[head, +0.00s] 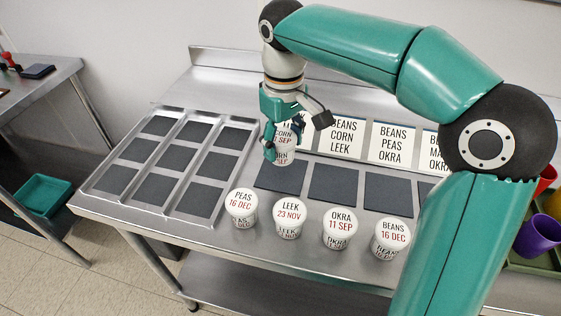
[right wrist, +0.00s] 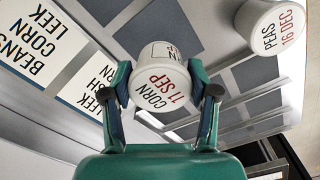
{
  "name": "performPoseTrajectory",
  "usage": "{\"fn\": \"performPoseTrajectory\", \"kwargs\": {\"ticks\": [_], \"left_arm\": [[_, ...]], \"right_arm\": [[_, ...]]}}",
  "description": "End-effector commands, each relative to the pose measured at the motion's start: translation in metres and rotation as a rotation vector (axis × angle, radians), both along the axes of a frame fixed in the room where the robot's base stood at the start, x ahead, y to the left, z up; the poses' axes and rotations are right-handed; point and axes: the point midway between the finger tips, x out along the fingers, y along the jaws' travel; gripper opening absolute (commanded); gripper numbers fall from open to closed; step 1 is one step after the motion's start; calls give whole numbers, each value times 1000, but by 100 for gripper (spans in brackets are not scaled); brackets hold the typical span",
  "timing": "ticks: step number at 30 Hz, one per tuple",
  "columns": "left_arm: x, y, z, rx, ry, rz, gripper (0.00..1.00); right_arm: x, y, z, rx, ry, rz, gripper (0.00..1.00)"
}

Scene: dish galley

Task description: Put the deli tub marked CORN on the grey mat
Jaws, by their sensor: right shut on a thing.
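The deli tub marked CORN 11 SEP (head: 284,157) is white and round. My right gripper (head: 284,146) is shut on it, with a finger on either side. In the right wrist view the CORN tub (right wrist: 160,88) sits between the two fingertips, its lid lettering readable. In the head view it appears at the back edge of the leftmost dark grey mat (head: 280,177) in the front row; its height above the table is hard to tell. More grey mats (head: 153,189) lie in the metal tray at the left. My left gripper is not in view.
Tubs marked PEAS (head: 242,203), LEEK (head: 289,211), OKRA (head: 340,225) and BEANS (head: 390,235) stand along the table's front. Label cards (head: 342,135) stand behind the row of mats. Coloured cups (head: 540,235) are at the far right.

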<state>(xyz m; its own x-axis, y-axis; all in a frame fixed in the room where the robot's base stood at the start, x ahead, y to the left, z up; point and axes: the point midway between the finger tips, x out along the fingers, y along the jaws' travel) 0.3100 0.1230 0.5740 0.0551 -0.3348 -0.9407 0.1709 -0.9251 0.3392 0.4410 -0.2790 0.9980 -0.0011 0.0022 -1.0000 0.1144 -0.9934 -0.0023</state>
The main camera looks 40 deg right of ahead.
Motion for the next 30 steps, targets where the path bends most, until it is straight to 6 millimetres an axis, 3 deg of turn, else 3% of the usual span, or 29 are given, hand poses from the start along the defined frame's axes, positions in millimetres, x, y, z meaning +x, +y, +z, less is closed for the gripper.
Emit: {"fn": "performPoseTrajectory", "kwargs": {"ticks": [12, 23, 24, 28, 30], "left_arm": [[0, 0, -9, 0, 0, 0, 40], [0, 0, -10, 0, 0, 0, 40], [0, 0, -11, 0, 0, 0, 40], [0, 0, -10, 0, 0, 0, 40], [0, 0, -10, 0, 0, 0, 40]], "right_arm": [[0, 0, -44, 0, 1, 0, 22], [0, 0, -48, 0, 0, 1, 22], [0, 0, -49, 0, 0, 1, 61], [0, 0, -48, 0, 0, 1, 83], [0, 0, -48, 0, 0, 1, 84]]}}
